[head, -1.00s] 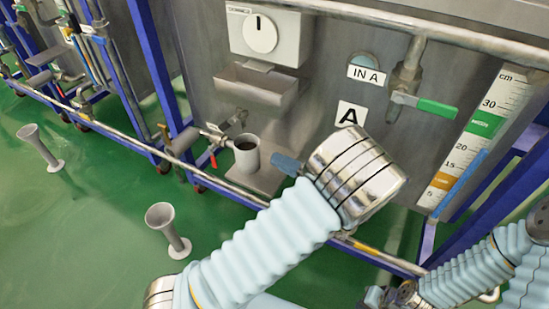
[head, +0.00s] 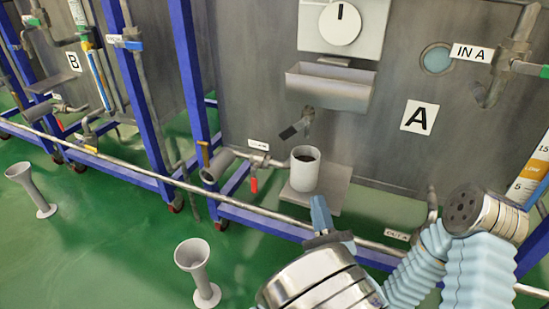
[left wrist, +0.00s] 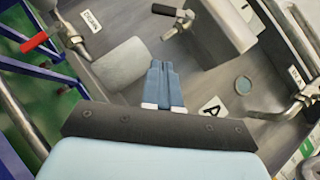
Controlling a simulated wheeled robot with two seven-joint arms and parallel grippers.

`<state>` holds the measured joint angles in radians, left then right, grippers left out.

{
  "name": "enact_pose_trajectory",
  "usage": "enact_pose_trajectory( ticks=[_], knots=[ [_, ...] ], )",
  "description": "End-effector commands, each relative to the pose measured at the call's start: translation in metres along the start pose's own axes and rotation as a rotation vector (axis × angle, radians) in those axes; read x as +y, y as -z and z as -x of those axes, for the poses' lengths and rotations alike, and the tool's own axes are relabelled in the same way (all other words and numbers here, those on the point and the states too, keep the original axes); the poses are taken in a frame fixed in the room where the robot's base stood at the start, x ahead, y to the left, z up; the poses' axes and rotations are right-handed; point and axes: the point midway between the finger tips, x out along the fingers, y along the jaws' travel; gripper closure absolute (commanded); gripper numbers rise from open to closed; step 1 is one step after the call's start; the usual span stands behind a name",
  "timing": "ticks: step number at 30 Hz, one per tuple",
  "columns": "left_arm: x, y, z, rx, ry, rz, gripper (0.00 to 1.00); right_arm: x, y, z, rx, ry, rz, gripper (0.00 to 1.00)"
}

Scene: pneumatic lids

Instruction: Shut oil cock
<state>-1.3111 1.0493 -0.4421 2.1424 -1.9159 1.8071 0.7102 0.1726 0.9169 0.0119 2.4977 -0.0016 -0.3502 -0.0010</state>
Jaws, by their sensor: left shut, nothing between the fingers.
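A small tap (head: 307,121) sticks out of the grey tank wall in the head view, with a dark lever slanting down to the left. A light grey cup (head: 305,172) with dark contents stands below it on a small shelf (head: 330,190). My left gripper (head: 320,206) is shut and empty, in front of the shelf and below the tap. In the left wrist view its blue fingers (left wrist: 163,78) are together, with the cup (left wrist: 120,65) beside them. The tap (left wrist: 183,17) and its black lever lie beyond the tips. My right gripper is not visible.
A pipe valve with a red handle (head: 254,184) sits left of the cup. A grey trough (head: 330,88) hangs above the tap. A long rail (head: 150,172) runs along the front. Two funnel-shaped stands (head: 193,260) are on the green floor at left. My right arm (head: 480,215) is at right.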

Motion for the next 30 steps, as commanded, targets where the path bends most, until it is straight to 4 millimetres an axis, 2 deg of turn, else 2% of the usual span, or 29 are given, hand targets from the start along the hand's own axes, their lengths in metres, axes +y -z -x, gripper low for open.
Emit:
enact_pose_trajectory(
  ticks=[7,11,24,30],
  knots=[
    [0.000,-0.001,-0.004,-0.003,-0.003,0.001,1.00,0.000,0.000,0.001,0.000,0.000,0.000,1.00],
    [0.001,-0.001,-0.017,-0.004,-0.005,0.002,1.00,0.000,0.000,0.000,0.000,0.000,0.000,1.00],
    [0.002,-0.003,-0.106,-0.007,-0.005,0.002,1.00,0.001,0.000,-0.003,0.000,0.000,0.000,1.00],
    [0.001,-0.023,-0.123,-0.004,-0.005,0.002,1.00,0.001,0.000,-0.003,0.001,0.000,0.000,1.00]
  ],
)
